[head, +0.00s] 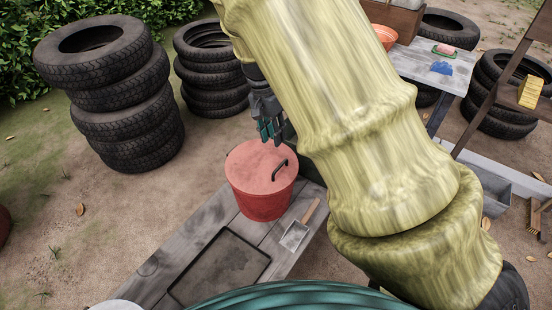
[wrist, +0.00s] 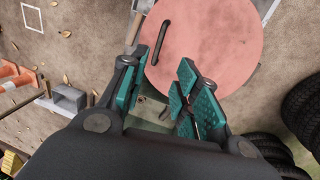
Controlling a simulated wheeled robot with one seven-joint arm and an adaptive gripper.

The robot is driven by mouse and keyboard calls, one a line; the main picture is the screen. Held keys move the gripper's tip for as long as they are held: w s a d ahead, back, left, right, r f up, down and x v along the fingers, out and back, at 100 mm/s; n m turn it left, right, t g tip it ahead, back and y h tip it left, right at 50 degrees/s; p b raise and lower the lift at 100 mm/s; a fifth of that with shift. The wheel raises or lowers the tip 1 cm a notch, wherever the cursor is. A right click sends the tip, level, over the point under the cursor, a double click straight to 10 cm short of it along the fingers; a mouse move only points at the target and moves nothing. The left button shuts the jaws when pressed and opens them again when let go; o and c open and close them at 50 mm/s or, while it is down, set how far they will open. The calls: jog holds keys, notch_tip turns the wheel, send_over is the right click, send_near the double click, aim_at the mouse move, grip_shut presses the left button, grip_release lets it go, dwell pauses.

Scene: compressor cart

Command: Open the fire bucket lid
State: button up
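The red fire bucket (head: 262,198) stands upright on a grey wooden bench. Its flat pinkish lid (head: 252,165) lies on top and covers it, with a dark bar handle (head: 281,170) near the right edge. In the wrist view the lid (wrist: 215,50) fills the top middle, and the handle (wrist: 159,42) is at its left side. My gripper (head: 272,133) is above the lid's far side, apart from the handle. In the wrist view my gripper (wrist: 163,88) has its teal-padded fingers spread, with nothing held between them. The bucket's wall is hidden in the wrist view.
A dark tray (head: 220,268) and a scraper-like tool (head: 297,235) lie on the bench (head: 160,270) beside the bucket. Stacked tyres (head: 118,100) stand at the left and more tyres (head: 210,75) behind. A table (head: 432,68) with small items is at the back right.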

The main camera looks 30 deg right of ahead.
jog(key=f, duration=0.3)
jog(key=s+f, duration=0.1)
jog(key=f, duration=0.3)
jog(key=s+d+f, duration=0.1)
jog(key=f, duration=0.2)
jog(key=shift+s+f, duration=0.1)
jog(key=shift+f, duration=0.1)
grip_shut()
